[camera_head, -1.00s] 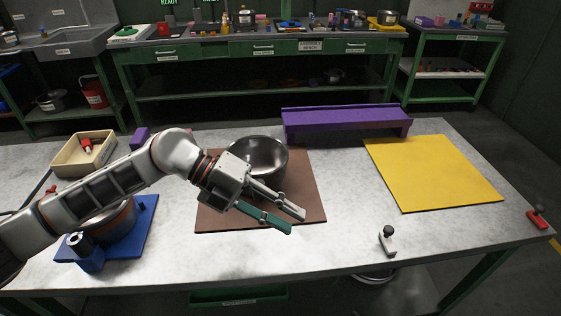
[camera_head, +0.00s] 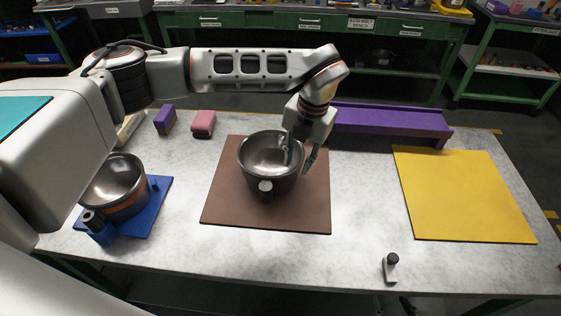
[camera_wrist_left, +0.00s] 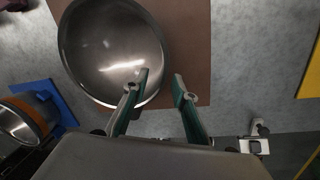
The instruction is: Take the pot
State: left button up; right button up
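A dark metal pot (camera_head: 262,178) with a short knobbed handle at its front stands upright on a brown mat (camera_head: 225,200) in the middle of the table. My left gripper (camera_head: 300,162) points down at the pot's right rim. Its fingers are apart, one over the inside of the pot and one outside the rim. The left wrist view shows the pot (camera_wrist_left: 100,50) with the open fingers (camera_wrist_left: 163,82) astride its rim; contact cannot be told. A second pot (camera_head: 113,190) with an orange band sits on a blue stand (camera_head: 158,205) at the left. My right gripper is not in view.
A purple rail-like block (camera_head: 390,120) stands behind the mat. A yellow mat (camera_head: 465,195) lies bare at the right. A small clamp (camera_head: 390,268) is at the front edge. Purple (camera_head: 165,120) and pink (camera_head: 203,123) blocks stand at the back left.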

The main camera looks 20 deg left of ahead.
aim_at(293, 185)
pick_arm(q)
jog(key=f, duration=0.5)
jog(key=f+p, duration=0.1)
jog(key=f, duration=0.1)
jog(key=shift+a+f, duration=0.35)
jog(key=shift+a, duration=0.05)
grip_shut()
jog(key=shift+r, duration=0.1)
